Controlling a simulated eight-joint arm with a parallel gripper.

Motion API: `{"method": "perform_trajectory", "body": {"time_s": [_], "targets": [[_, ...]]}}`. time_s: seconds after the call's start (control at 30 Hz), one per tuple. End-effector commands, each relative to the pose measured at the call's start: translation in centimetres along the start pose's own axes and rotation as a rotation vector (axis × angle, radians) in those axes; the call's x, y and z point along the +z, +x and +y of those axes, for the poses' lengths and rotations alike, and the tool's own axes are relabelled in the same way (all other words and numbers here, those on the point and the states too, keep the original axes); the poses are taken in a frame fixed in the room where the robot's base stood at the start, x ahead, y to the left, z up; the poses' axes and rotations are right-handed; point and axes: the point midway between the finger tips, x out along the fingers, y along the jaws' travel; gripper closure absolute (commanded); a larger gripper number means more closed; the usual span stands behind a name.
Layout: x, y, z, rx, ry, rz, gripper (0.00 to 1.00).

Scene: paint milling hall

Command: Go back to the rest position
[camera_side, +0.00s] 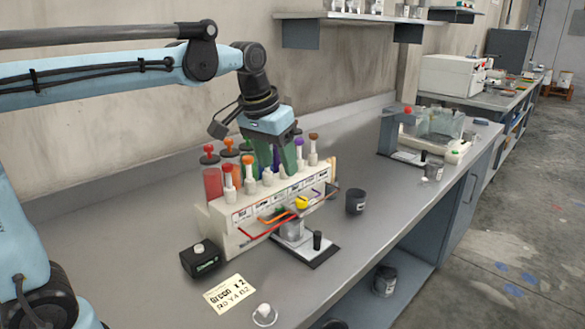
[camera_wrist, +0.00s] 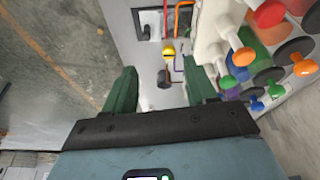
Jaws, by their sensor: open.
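My gripper (camera_side: 285,168) hangs fingers down from my arm, just over or in front of the cream dispenser rack (camera_side: 228,232) in the side view. Its two green fingers hide part of the row of coloured plungers. In the wrist view my gripper (camera_wrist: 160,75) shows its fingers spread apart with nothing held between them.
A yellow knob (camera_side: 302,203) is at the rack's front. A dark pot (camera_side: 356,201) stands to its right. A black box (camera_side: 200,261) and a printed card (camera_side: 230,294) lie in front. A wall shelf (camera_side: 360,17) is above. Bench top (camera_side: 130,235) left of the rack is clear.

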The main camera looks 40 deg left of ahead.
Motion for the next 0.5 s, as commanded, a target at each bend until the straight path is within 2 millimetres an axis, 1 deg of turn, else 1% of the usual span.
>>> {"method": "perform_trajectory", "body": {"time_s": [0.03,0.27,0.4,0.5], "targets": [[1.4,0.1,0.0,0.003,0.011,0.026,0.43],[6.9,1.6,0.0,0.016,0.057,0.149,0.43],[10.2,3.1,-0.1,0.023,0.084,0.221,0.43],[12.1,4.3,-0.2,0.026,0.100,0.263,0.43]]}}
